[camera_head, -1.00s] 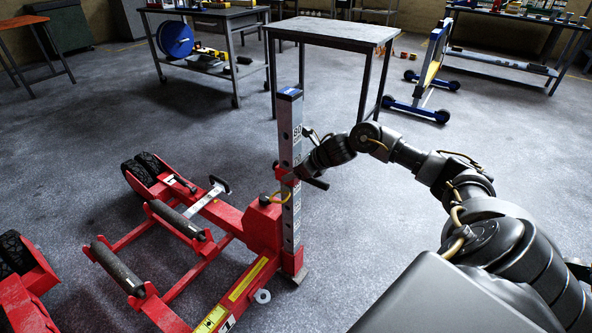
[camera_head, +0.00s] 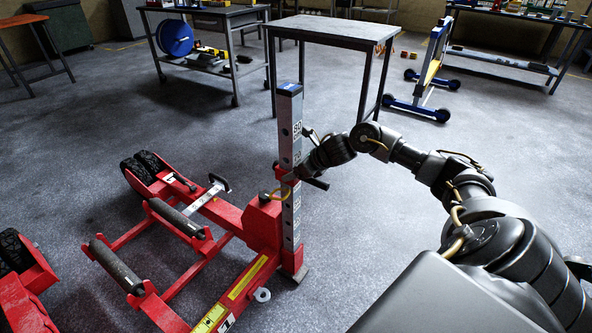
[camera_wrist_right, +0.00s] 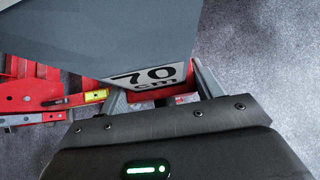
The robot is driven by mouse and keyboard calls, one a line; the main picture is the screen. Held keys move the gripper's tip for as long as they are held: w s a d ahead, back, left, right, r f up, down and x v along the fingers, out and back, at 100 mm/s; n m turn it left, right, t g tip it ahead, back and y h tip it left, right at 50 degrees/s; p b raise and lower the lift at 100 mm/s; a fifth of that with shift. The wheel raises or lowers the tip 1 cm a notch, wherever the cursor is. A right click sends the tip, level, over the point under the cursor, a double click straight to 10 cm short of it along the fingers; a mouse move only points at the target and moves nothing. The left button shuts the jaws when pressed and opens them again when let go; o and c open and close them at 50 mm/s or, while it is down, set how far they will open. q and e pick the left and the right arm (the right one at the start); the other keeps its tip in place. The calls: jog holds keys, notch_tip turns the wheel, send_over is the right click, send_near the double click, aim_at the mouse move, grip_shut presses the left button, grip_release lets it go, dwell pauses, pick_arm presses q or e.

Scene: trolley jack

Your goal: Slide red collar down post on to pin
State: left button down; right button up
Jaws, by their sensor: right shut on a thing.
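The grey measuring post (camera_head: 290,127) stands upright with a blue cap and printed height marks. In the right wrist view the post (camera_wrist_right: 110,35) fills the top left, with a "70 cm" label showing. The red collar (camera_head: 287,174) is around the post, partway down, above the red jack body (camera_head: 263,226). My right gripper (camera_head: 296,172) is at the post at the collar's height. In the wrist view my right gripper (camera_wrist_right: 160,97) is shut on the red collar (camera_wrist_right: 180,98), which is mostly hidden by post and fingers. I cannot make out the pin.
The red trolley jack frame with black rollers (camera_head: 117,264) and wheels (camera_head: 145,168) spreads left of the post. A grey table (camera_head: 335,30) stands behind the post. The floor to the right of the post is clear up to my arm.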

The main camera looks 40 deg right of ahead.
jog(key=o, duration=1.5)
notch_tip(320, 180, up, 7)
send_over(318, 180)
jog(key=shift+w+p, duration=0.3)
jog(key=shift+w, duration=0.1)
pick_arm(q)
jog(key=s, duration=0.1)
jog(key=a+g, duration=0.1)
jog(key=s, duration=0.1)
jog(key=shift+s+a+f+g+y, duration=0.2)
jog(key=shift+s+a+g+y, duration=0.1)
jog(key=shift+s+g, duration=0.1)
pick_arm(e)
jog(key=shift+s+r, duration=0.25)
jog(key=shift+s, duration=0.05)
